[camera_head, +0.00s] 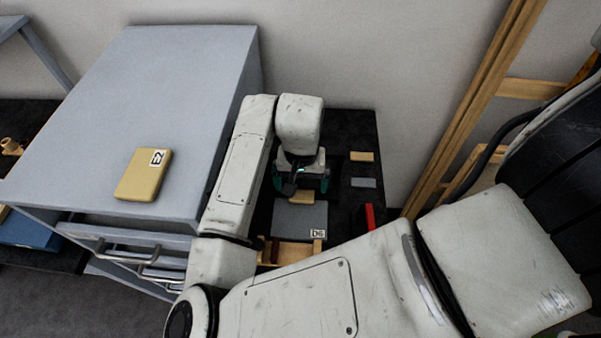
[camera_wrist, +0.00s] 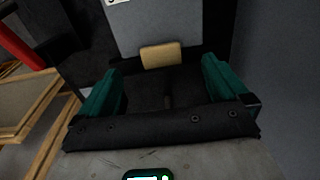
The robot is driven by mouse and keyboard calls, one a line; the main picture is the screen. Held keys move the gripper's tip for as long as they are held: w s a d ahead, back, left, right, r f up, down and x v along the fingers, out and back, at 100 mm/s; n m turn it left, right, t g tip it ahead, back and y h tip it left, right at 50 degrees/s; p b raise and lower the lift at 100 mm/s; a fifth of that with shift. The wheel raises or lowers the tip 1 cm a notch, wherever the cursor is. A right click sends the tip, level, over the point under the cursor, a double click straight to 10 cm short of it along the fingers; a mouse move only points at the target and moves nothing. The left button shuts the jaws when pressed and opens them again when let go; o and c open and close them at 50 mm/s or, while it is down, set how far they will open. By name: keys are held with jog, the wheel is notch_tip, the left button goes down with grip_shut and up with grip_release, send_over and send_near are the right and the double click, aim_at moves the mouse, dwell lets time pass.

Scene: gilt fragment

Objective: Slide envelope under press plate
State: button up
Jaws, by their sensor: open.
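A flat grey plate (camera_head: 300,217) labelled D6 lies on the dark surface below my gripper (camera_head: 301,184) in the head view. It also shows at the top of the wrist view (camera_wrist: 155,25). A small tan piece (camera_wrist: 161,56) sits at the plate's edge nearest my gripper; I cannot tell whether it is a handle or part of something beneath. My gripper (camera_wrist: 161,69) has its green fingers spread either side of this piece, with nothing between them touching. No envelope is clearly recognisable; a tan flat block (camera_head: 141,178) labelled E2 lies on the grey cabinet.
The grey cabinet (camera_head: 150,90) with metal drawer handles stands left of my arm. A tan block (camera_head: 361,156), a grey block (camera_head: 363,182) and a red item (camera_head: 370,216) are right of the plate. Wooden pieces (camera_head: 290,252) lie at its near side. A wooden frame (camera_head: 470,110) stands right.

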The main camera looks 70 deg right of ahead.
aim_at(301, 194)
notch_tip(301, 194, down, 7)
jog(key=b, duration=0.3)
jog(key=shift+f+b, duration=0.2)
jog(key=shift+b, duration=0.15)
jog(key=c, duration=1.1)
jog(key=shift+w+d+r, duration=0.1)
jog(key=shift+w+d, duration=0.1)
jog(key=shift+d, duration=0.3)
jog(key=shift+w+d, duration=0.2)
jog(key=shift+d, duration=0.25)
